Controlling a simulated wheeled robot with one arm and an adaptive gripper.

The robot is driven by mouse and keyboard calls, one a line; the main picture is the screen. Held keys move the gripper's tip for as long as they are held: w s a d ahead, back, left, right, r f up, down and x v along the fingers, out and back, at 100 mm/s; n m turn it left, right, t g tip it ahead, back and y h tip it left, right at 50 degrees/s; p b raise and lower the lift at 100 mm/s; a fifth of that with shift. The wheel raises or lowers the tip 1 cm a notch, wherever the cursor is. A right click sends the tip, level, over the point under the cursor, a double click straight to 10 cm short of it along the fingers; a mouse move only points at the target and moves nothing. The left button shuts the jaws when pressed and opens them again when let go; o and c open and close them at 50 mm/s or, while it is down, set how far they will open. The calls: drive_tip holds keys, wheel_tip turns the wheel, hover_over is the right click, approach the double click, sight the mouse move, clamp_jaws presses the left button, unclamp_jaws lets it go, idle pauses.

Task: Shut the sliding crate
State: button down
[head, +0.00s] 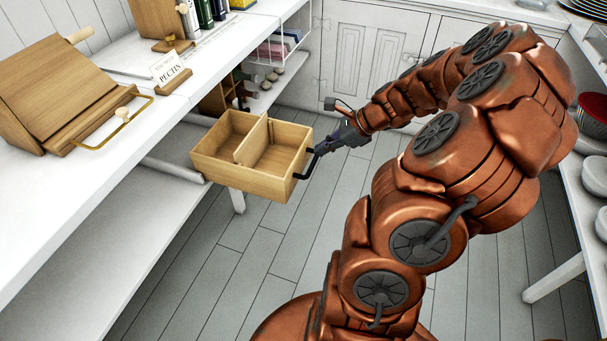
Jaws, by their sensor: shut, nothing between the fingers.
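The sliding crate (219,171) is a light wooden box with a divider and two compartments, both empty as far as I see. It juts out from under the white counter at the left, over the floor. A dark handle (301,176) is on its right-hand front face. My gripper (322,150) is at the end of my copper-coloured arm, just right of the crate's front face, by the handle. Its fingers are shut with nothing between them. Whether they touch the handle or the crate front, I cannot tell.
The white counter (60,195) holds a wooden box (60,90) with a brass-coloured handle, a small sign (168,68) and several books. A lower white shelf (110,235) lies beneath. Shelves with bowls (594,175) stand at the right. The grey plank floor (225,290) is clear.

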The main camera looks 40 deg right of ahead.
sight(295, 164)
drive_tip(key=s+d+f+m+t+b, duration=0.1)
drive_tip(key=d+f+m, duration=0.2)
drive_tip(key=d+f, duration=0.15)
drive_tip(key=shift+h, duration=0.4)
drive_tip(key=b+x, duration=0.1)
drive_tip(key=x, duration=0.2)
drive_tip(key=b+x, duration=0.1)
drive_tip(key=x, duration=0.3)
drive_tip(key=w+b+x, duration=0.1)
drive_tip(key=x, duration=0.3)
drive_tip(key=shift+d+r, duration=0.1)
drive_tip(key=shift+r, duration=0.35)
drive_tip(key=shift+w+a, duration=0.5)
drive_tip(key=shift+w, duration=0.3)
drive_tip(key=shift+r, duration=0.1)
drive_tip(key=shift+w, duration=0.1)
